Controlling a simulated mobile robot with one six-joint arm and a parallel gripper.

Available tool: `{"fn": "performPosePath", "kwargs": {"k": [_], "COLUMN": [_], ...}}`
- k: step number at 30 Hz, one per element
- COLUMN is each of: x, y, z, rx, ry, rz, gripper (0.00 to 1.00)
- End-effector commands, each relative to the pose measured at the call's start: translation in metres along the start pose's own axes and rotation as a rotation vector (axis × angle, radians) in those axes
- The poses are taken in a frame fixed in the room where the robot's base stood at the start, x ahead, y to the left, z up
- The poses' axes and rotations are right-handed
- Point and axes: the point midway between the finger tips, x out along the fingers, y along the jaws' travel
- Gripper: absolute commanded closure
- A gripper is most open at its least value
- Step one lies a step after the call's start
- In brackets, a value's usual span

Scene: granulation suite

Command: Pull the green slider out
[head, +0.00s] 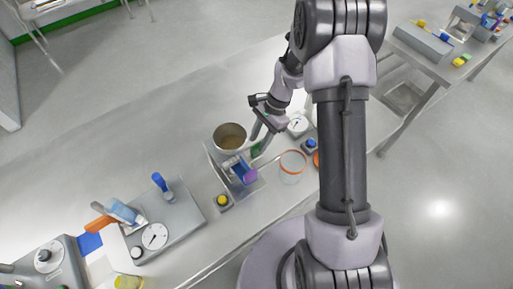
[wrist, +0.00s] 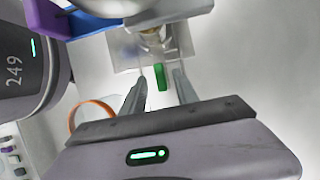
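The green slider (wrist: 160,77) is a small upright green block in the wrist view, at the near face of a pale grey fixture (wrist: 129,55). My gripper (wrist: 160,74) is open, with one finger on each side of the slider and a gap showing on both sides. I cannot tell whether the fingertips reach past it in depth. In the head view the green slider (head: 256,149) shows just below my gripper (head: 262,136), partly hidden by the fingers. It is beside a metal pot (head: 229,137) on the fixture.
A purple and blue part (head: 245,172) sits on the fixture's near side. A clear beaker with an orange rim (head: 292,167), a round dial (head: 298,123) and a blue knob (head: 311,145) stand close on the right. A yellow button (head: 222,200) is at the lower left. The bench behind is clear.

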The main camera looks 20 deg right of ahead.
Motion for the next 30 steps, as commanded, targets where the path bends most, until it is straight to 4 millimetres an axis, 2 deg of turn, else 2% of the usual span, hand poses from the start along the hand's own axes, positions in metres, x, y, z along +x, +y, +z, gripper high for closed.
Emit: {"fn": "performPosePath", "kwargs": {"k": [1,6,14,20,30], "x": [0.013,0.03,0.031,0.031,0.03], "y": [0.0,0.0,0.0,0.0,0.0], "z": [-0.001,0.0,0.0,0.0,0.0], "rx": [-0.001,-0.001,-0.001,-0.001,-0.001], "ry": [0.0,0.0,0.001,0.001,0.001], "rz": [0.001,0.0,-0.001,-0.001,-0.001], "gripper": [0.64,0.64,0.64,0.99,1.0]}}
